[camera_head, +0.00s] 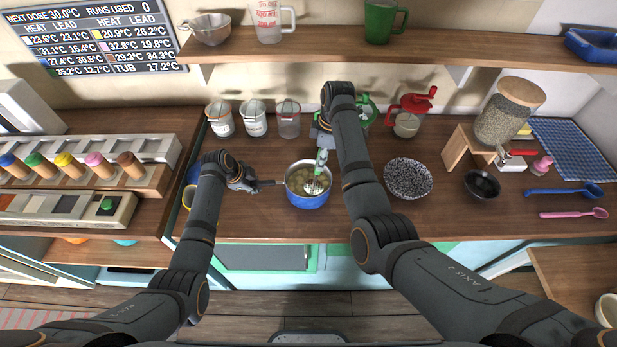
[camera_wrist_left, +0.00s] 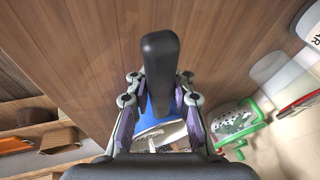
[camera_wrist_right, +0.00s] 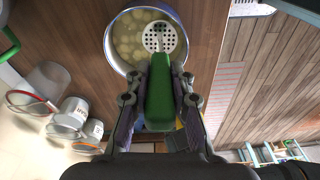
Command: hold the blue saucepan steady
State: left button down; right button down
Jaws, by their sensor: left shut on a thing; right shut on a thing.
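The blue saucepan (camera_head: 307,201) stands upright on the wooden counter, with pale yellowish chunks inside; its rim and contents also show in the right wrist view (camera_wrist_right: 112,48). My left gripper (camera_head: 264,184) is shut on the pan's dark handle (camera_wrist_left: 158,60), to the left of the pan. My right gripper (camera_head: 323,148) is shut on the green handle (camera_wrist_right: 161,95) of a masher, above the pan. The masher's round perforated head (camera_wrist_right: 159,38) is inside the pan, among the chunks. In the left wrist view the pan is mostly hidden behind its handle and my gripper.
A speckled bowl (camera_head: 408,179) and a small black bowl (camera_head: 482,185) stand to the right. Several canisters (camera_head: 254,120) and a red-handled device (camera_head: 408,122) stand behind the pan. A shelf (camera_head: 400,48) runs above. The counter's front edge is close.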

jog(key=w+r, duration=0.3)
jog(key=w, duration=0.2)
jog(key=shift+w+r, duration=0.25)
jog(key=shift+w, duration=0.15)
notch_tip(320, 180, down, 5)
jog(key=shift+r, duration=0.15)
dwell(0.4)
jog(key=shift+r, duration=0.6)
jog(key=shift+a, duration=0.1)
